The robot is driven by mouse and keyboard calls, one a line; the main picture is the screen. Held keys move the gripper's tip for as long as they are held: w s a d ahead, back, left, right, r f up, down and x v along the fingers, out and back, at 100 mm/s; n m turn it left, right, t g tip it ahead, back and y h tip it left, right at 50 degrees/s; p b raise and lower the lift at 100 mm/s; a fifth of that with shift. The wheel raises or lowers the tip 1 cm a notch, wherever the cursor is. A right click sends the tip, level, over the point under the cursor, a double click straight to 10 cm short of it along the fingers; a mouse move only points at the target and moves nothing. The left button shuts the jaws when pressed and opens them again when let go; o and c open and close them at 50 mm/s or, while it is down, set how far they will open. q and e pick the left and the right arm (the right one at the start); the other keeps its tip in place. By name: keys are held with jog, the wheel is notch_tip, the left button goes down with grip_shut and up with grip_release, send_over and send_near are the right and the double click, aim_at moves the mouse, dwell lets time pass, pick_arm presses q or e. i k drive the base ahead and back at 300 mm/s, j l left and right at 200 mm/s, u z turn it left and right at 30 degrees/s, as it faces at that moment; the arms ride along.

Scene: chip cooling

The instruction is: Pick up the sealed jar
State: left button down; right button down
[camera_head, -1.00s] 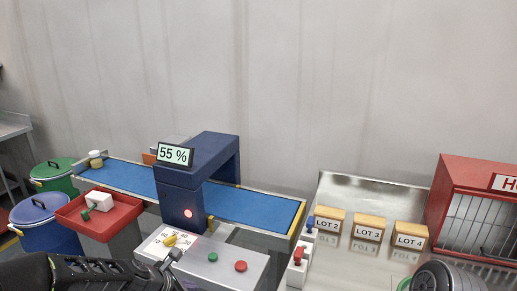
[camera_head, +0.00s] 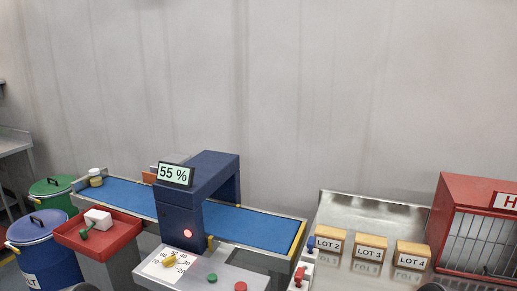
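A small jar (camera_head: 95,180) with a pale lid stands upright at the far left end of the blue conveyor belt (camera_head: 130,192). Whether it is sealed is too small to tell. Neither gripper shows now. Only dark bits of my arms show at the bottom edge, at left and right, well away from the jar.
A dark blue arch (camera_head: 180,218) with a 55 % display (camera_head: 175,174) and a lit red lamp spans the belt. A red tray (camera_head: 125,232) holds a white block. Blue (camera_head: 40,245) and green (camera_head: 48,190) bins stand left. Lot boxes (camera_head: 370,248) and a red cabinet (camera_head: 455,205) are right.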

aim_at(96, 180)
jog(key=u, duration=2.15)
jog(key=i, duration=3.7)
jog(key=i+z, duration=0.2)
jog(key=i, duration=0.3)
jog(key=i+z, duration=0.15)
jog(key=i, duration=0.35)
jog(key=i+j+z, duration=0.2)
jog(key=i, duration=0.3)
jog(key=i+j+z, duration=0.2)
jog(key=i, duration=0.3)
jog(key=i+z, duration=0.1)
jog(key=z, duration=2.9)
